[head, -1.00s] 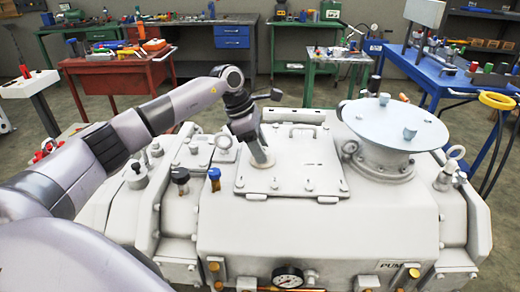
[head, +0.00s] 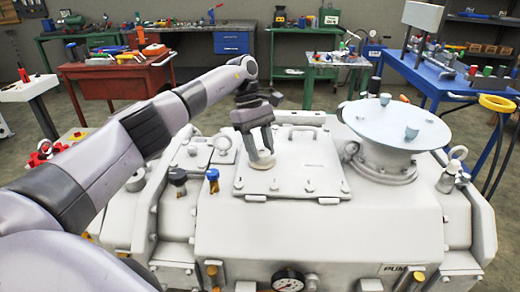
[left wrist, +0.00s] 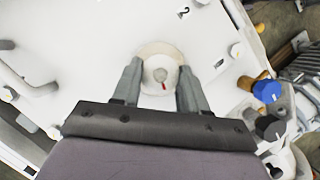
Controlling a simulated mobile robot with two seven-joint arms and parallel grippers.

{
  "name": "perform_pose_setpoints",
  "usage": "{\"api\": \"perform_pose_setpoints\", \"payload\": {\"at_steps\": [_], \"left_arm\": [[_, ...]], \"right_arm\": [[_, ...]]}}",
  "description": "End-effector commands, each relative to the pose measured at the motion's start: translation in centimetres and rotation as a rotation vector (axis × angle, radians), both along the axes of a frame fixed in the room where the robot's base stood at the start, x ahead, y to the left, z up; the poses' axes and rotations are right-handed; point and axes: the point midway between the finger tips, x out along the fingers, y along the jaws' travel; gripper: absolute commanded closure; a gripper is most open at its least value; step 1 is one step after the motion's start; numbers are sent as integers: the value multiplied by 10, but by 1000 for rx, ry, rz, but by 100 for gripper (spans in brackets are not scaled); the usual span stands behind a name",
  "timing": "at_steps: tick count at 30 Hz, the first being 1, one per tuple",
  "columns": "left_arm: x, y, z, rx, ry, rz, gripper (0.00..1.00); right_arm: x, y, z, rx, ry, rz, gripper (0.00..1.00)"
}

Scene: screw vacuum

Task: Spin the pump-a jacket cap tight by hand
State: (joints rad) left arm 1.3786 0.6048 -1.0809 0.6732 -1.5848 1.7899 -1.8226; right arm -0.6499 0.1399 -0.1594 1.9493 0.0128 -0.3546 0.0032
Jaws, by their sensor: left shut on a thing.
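The jacket cap (left wrist: 160,74) is a small pale round piece with a red mark, seated at a beige disc (left wrist: 150,50) on the pump's top plate. In the left wrist view, my left gripper (left wrist: 161,88) has one finger on each side of the cap and is shut on it. In the head view, the left gripper (head: 262,153) points down at the plate, over the beige disc, and its fingers hide most of the cap. The pump body (head: 320,230) is large and off-white, with "PUM" lettering at its front right. My right gripper is not in view.
A wide round flange (head: 395,122) stands right of the plate. Blue-topped (head: 212,175) and black-topped (head: 178,177) fittings stand left of the plate. A bar handle (head: 303,130) rises behind the gripper. Benches with tools stand farther back.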

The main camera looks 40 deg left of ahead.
Motion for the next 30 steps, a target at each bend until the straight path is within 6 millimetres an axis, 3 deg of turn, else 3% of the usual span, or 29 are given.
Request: {"api": "perform_pose_setpoints", "payload": {"at_steps": [23,24,25,30], "left_arm": [[2,1,4,-1,-11,-97,87],[3,1,5,0,-12,-97,44],[2,1,4,-1,-11,-97,34],[2,0,3,-1,-7,-98,31]], "right_arm": [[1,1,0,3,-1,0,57],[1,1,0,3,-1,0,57],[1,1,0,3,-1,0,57],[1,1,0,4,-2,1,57]]}}
